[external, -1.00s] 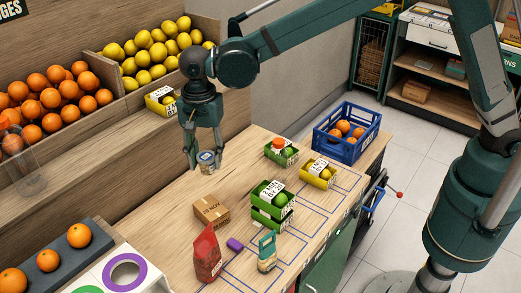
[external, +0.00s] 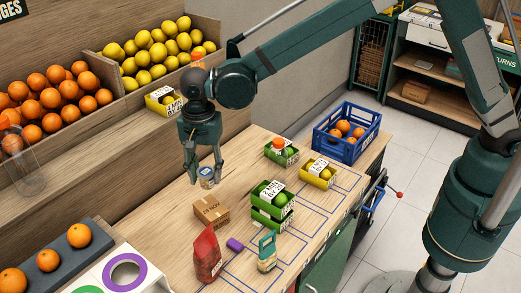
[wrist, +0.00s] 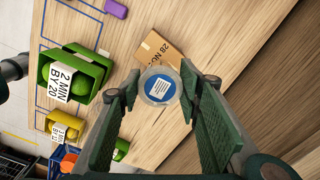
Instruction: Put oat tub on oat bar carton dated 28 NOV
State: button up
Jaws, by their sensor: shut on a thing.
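The oat tub (external: 206,178) is a small round tub with a blue and white lid. My gripper (external: 204,172) is shut on it and holds it above the counter, behind the carton in the external view. In the wrist view the tub (wrist: 158,87) sits between my two fingers, lid facing the camera. The oat bar carton (external: 211,211) is a brown cardboard box on the wooden counter. In the wrist view the carton (wrist: 153,47) shows "28 NO", partly hidden by the tub. The tub appears apart from the carton.
Stacked green crates (external: 271,206) stand right of the carton. A red bag (external: 206,255), a purple item (external: 235,244) and a teal-topped package (external: 267,252) are in front. A yellow crate (external: 318,173) and a blue crate (external: 347,132) are farther back. Counter left of the carton is clear.

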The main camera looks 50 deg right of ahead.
aim_at(208, 187)
jog(key=shift+f, duration=2.85)
jog(key=shift+f, duration=1.85)
jog(key=shift+f, duration=0.2)
jog(key=o, duration=0.9)
jog(key=shift+r, duration=0.2)
notch_tip(208, 187, up, 12)
